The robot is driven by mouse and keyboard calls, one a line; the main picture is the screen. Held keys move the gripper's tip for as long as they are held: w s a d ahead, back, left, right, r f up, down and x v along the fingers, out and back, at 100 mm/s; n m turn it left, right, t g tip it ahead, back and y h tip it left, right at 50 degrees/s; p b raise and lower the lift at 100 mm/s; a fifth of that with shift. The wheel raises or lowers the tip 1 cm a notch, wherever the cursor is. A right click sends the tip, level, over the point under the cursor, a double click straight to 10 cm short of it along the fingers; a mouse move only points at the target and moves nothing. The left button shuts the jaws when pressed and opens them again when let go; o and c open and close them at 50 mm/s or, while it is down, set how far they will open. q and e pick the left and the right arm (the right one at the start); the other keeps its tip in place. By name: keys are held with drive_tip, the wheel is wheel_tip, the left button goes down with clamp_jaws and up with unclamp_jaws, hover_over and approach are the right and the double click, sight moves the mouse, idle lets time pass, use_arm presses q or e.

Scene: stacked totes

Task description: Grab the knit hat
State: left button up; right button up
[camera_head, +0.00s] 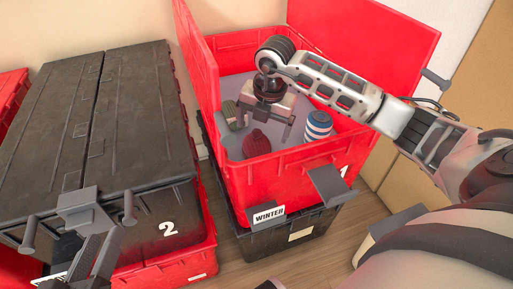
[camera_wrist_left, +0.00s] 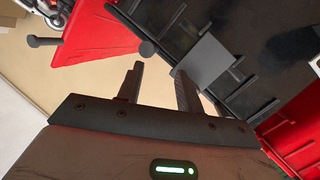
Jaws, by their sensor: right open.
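The dark red knit hat (camera_head: 257,145) lies near the front wall inside the open red tote (camera_head: 283,190) labelled WINTER. My right gripper (camera_head: 263,120) reaches into this tote from above. Its fingers are apart, just behind and above the hat, with nothing seen between them. My left gripper (camera_head: 95,246) is low at the left, by the grey latch of the black tote. In the left wrist view its two fingers (camera_wrist_left: 158,75) are apart and empty.
A blue-and-white striped item (camera_head: 318,125) is right of the hat, and a green knitted item (camera_head: 231,113) is left. Raised red lids flank the open tote. A closed black tote (camera_head: 140,115) marked 2 stands left; its grey latch (camera_wrist_left: 207,60) is near my left fingers.

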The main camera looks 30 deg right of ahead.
sight(259, 132)
drive_tip(key=shift+f, duration=0.4)
drive_tip(key=f, duration=0.1)
drive_tip(key=b, duration=0.1)
drive_tip(key=f+b, duration=0.1)
drive_tip(key=shift+w+a+f, duration=0.3)
drive_tip(key=shift+w, duration=0.05)
drive_tip(key=shift+w+f+b, duration=0.25)
drive_tip(key=shift+f+b, duration=0.05)
drive_tip(key=shift+f, duration=0.6)
use_arm(q)
drive_tip(key=shift+w+r+m+t+h, duration=0.2)
drive_tip(key=shift+w+r+t, duration=0.2)
drive_tip(key=shift+r, duration=0.2)
drive_tip(key=shift+w+r+m+t+h, duration=0.1)
drive_tip(key=shift+w+r+t+h, duration=0.15)
drive_tip(key=shift+r+t, duration=0.3)
use_arm(e)
drive_tip(key=shift+r, duration=0.1)
drive_tip(key=c, duration=1.1)
